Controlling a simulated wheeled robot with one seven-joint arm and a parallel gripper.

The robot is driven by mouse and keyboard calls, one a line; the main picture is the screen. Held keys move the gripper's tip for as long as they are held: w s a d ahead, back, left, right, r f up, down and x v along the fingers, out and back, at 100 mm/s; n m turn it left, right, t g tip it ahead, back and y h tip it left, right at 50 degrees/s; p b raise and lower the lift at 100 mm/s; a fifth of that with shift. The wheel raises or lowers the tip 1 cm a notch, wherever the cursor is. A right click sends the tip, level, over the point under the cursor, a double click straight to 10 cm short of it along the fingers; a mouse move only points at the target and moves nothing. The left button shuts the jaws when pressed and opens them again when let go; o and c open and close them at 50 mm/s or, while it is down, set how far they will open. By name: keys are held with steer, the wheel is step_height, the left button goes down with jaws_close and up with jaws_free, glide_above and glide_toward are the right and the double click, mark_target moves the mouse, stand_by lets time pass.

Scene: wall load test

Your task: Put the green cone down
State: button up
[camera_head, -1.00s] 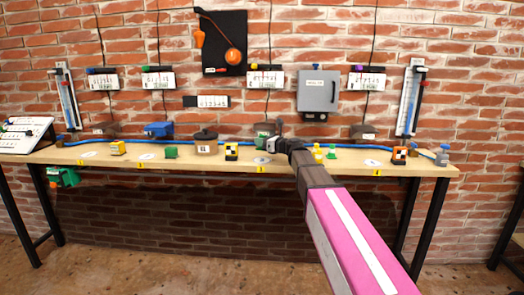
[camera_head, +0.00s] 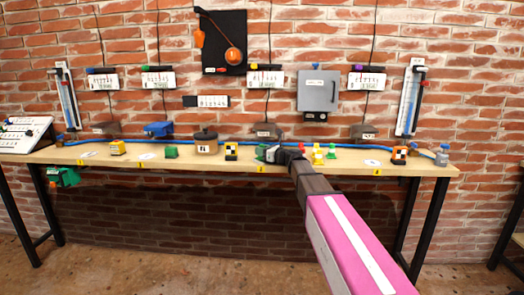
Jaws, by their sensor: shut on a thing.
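The green cone (camera_head: 261,150) shows as a small dark green shape at the tip of my gripper (camera_head: 270,154). My gripper is shut on it, low over the bench (camera_head: 220,160) by the yellow 3 label (camera_head: 262,169). The gripper hides part of the cone and the white disc at this spot. I cannot tell whether the cone touches the bench.
A blue hose (camera_head: 350,147) runs along the back. A white disc (camera_head: 372,162) lies bare by label 4.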

steer(key=shift+f, duration=0.25)
steer(key=o, duration=1)
steer(key=shift+s+f, duration=0.1)
steer(key=shift+f, duration=0.05)
steer(key=shift+r, duration=0.25)
steer(key=v, duration=0.8)
steer(key=r+v, duration=0.1)
steer(key=v, duration=0.3)
